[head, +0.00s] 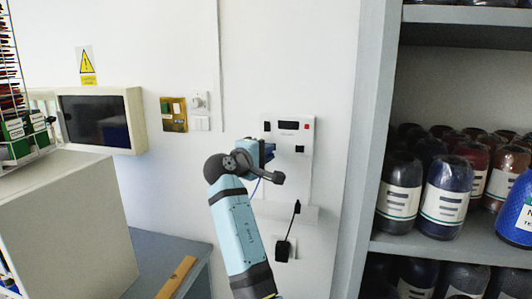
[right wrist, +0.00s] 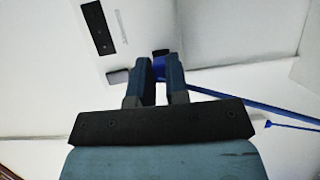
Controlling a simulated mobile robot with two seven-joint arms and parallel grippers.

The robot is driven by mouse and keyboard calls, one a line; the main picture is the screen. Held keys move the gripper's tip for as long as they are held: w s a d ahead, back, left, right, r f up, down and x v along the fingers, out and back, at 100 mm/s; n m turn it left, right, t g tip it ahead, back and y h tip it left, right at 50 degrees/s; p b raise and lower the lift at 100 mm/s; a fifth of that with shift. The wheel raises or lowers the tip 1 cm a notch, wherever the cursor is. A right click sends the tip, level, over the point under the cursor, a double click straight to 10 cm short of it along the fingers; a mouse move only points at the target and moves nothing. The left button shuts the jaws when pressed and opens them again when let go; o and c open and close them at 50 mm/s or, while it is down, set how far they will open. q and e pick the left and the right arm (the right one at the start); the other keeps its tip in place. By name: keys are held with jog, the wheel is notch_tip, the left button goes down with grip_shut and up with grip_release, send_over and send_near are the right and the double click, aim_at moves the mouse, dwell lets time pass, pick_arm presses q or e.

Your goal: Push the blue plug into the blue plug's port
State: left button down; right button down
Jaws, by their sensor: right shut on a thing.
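My right gripper (head: 262,150) is up at the left side of a white wall panel (head: 291,172). In the right wrist view its two fingers (right wrist: 159,66) are shut on the blue plug (right wrist: 160,58), which shows only as a small blue patch between and beyond the fingertips. A blue cable (right wrist: 230,97) trails from it to the right. The plug's front end is hidden, so I cannot tell whether it touches the panel. The blue plug's port cannot be made out; the gripper covers that part of the panel. My left gripper is not in view.
The panel carries a dark display (head: 288,125), a red button (head: 306,127) and a black fitting (head: 299,149). A black plug (head: 283,250) with a cord is below. A grey shelf with several jars (head: 398,192) stands right; a wall cabinet (head: 100,118) hangs left.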

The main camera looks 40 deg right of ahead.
jog(key=shift+w+d, duration=0.25)
jog(key=shift+d, duration=0.05)
jog(key=c, duration=1.1)
grip_release()
jog(key=shift+o, duration=0.2)
jog(key=b+v, duration=0.2)
jog(key=v, duration=1.1)
jog(key=shift+a, duration=0.4)
